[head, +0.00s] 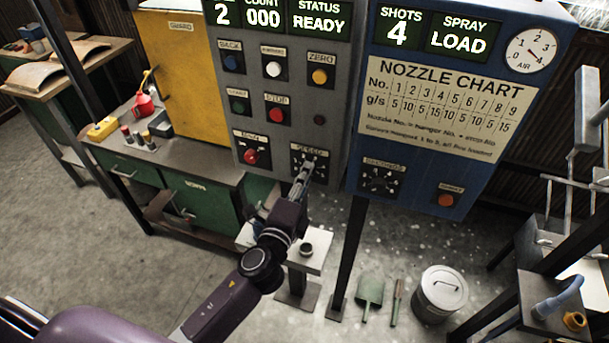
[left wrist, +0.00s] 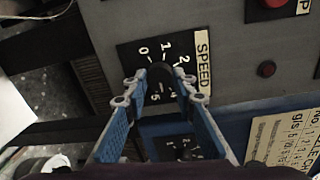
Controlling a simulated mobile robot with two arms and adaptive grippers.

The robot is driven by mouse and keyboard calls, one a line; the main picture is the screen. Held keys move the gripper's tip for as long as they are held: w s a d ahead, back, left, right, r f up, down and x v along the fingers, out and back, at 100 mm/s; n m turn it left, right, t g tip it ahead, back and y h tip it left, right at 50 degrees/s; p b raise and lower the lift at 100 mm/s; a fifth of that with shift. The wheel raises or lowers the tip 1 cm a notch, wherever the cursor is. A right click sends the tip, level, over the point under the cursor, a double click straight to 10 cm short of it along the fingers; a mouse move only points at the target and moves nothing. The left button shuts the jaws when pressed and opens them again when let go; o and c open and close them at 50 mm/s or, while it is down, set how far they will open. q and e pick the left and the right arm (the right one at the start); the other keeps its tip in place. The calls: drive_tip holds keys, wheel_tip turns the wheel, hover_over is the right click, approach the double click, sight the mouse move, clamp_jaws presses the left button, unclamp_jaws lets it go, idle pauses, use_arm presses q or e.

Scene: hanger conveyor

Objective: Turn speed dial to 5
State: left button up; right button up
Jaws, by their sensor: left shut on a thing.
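The speed dial (head: 318,161) is a black plate with a dark knob, low on the grey control panel (head: 340,100), under a SPEED label. In the left wrist view the dial's knob (left wrist: 160,76) sits between the two blue fingers, with 0, 1, 2 and 5 readable around it. My left gripper (head: 306,172) reaches up to the dial and is shut on the knob; it also shows in the left wrist view (left wrist: 160,92). The knob's pointer is hidden or too dark to read. My right gripper is not in view.
A red knob (head: 250,156) is left of the dial, with a red STOP button (head: 277,115) above. The blue panel (head: 440,180) to the right has a nozzle dial (head: 382,180) and an orange-red button (head: 446,200). A green-drawered bench (head: 190,170) stands left.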

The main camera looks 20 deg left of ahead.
use_arm(q)
drive_tip(key=m, duration=0.4)
drive_tip(key=shift+m+p, duration=0.3)
drive_tip(key=shift+p, duration=0.05)
idle(0.3)
drive_tip(key=o, duration=1.2)
drive_tip(key=shift+c, duration=0.2)
drive_tip(key=s, duration=1.2)
drive_tip(key=shift+r, duration=0.2)
drive_tip(key=shift+d, duration=0.1)
